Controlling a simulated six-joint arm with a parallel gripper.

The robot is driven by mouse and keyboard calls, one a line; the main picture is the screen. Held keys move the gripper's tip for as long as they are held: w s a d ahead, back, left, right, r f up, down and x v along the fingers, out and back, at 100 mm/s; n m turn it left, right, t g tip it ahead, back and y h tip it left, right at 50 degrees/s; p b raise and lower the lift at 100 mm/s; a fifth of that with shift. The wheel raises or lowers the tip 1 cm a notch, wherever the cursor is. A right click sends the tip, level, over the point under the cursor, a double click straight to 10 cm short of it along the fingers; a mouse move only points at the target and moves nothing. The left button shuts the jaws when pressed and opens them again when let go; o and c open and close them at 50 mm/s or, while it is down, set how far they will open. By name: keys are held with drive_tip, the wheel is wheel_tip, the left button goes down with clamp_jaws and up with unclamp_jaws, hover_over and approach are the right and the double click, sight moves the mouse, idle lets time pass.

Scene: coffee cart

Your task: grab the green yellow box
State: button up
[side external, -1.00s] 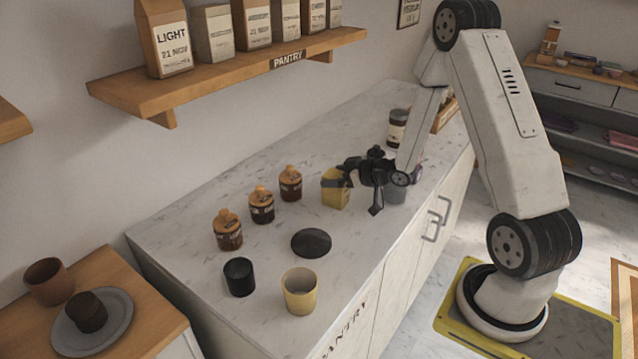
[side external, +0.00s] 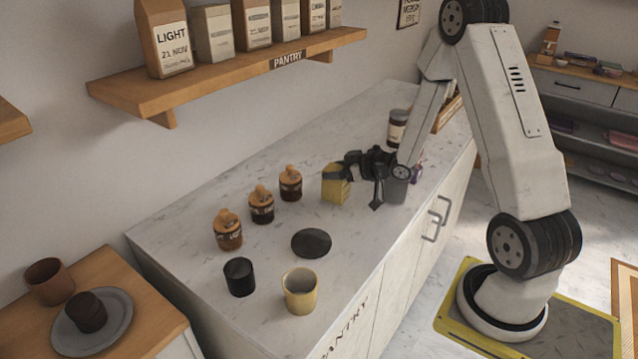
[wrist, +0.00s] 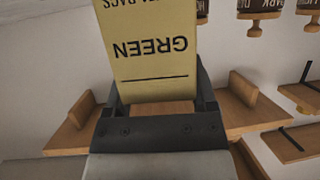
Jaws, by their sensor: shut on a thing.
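The yellow box (side external: 334,188) stands on the marble counter in the side view, at the tips of my gripper (side external: 340,176). In the wrist view the same yellow box (wrist: 150,55) fills the space between my gripper's two dark fingers (wrist: 155,95), and its label reads "GREEN", upside down. My gripper is shut on the box, one finger on each side. In the side view the box looks upright; whether its base touches the counter is hard to tell.
Several jars with wooden lids (side external: 262,205) stand left of the box. A black disc (side external: 311,243), a black cup (side external: 239,277) and a yellow cup (side external: 300,291) are nearer the front. A grey container (side external: 396,188) is close behind my gripper. A pantry shelf (side external: 230,72) hangs above.

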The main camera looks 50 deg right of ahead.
drive_tip(key=shift+r, duration=4.15)
